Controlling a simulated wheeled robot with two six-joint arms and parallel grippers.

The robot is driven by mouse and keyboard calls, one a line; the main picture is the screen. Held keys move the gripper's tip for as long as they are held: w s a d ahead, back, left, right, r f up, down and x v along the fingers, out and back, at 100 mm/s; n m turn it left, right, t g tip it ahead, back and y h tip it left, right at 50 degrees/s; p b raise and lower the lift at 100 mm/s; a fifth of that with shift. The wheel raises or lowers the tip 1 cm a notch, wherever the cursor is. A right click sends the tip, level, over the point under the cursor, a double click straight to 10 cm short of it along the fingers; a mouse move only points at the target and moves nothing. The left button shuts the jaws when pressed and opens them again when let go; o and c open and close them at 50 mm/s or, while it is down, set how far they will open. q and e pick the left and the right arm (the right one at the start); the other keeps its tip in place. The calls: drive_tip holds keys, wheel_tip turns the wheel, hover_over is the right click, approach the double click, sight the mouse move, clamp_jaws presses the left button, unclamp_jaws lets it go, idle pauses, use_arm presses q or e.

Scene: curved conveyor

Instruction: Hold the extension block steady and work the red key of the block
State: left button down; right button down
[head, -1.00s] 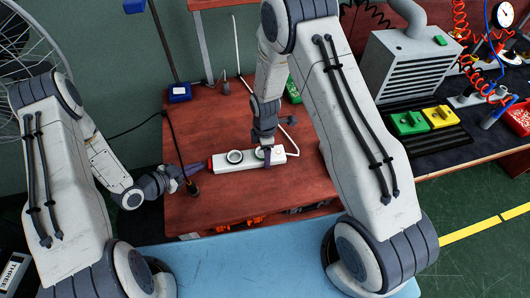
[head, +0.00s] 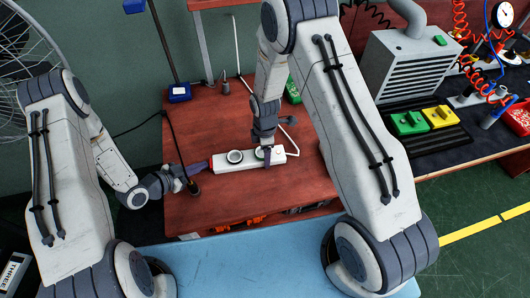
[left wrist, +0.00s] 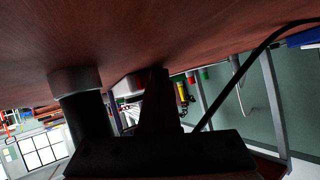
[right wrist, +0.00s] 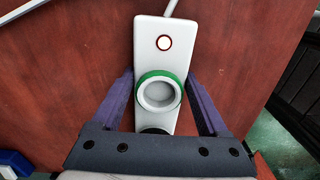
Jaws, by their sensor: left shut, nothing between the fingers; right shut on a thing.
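The white extension block (head: 248,165) lies on the red-brown table with round sockets on top. My right gripper (head: 266,160) is shut across its right part. In the right wrist view its fingers hold the block (right wrist: 150,28) on both sides, beside a green-ringed socket (right wrist: 159,93) and a glowing orange-ringed light (right wrist: 164,43). My left gripper (head: 206,165) is shut and empty at the block's left end, low over the table. A small red patch (left wrist: 139,82) shows beside the finger in the left wrist view.
A dark cable end (head: 194,188) stands close beside my left gripper. A blue box (head: 179,93) sits at the table's back left. Green and yellow blocks (head: 439,117) lie on the bench at right.

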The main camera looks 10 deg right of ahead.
use_arm(q)
drive_tip(key=shift+a, duration=0.7)
drive_tip(key=shift+a, duration=3)
